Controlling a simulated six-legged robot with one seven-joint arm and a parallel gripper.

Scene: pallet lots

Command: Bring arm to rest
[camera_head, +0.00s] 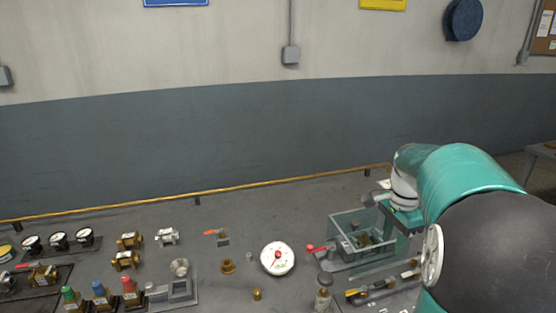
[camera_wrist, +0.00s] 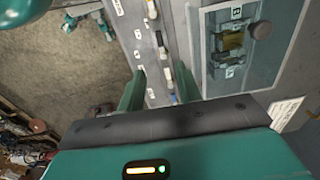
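My gripper (camera_wrist: 160,70) shows in the wrist view with its two green fingers apart. I see nothing held between them; the grey bench edge and a row of small tools show in the gap behind. In the head view my teal arm comes in from the right and bends down over the bench's right end. My gripper is mostly hidden there behind the arm, close to the right side of a clear-walled bin (camera_head: 345,222). The bin holds small brass parts and also shows in the wrist view (camera_wrist: 214,60).
Bare floor (camera_wrist: 60,70) shows beside the bench.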

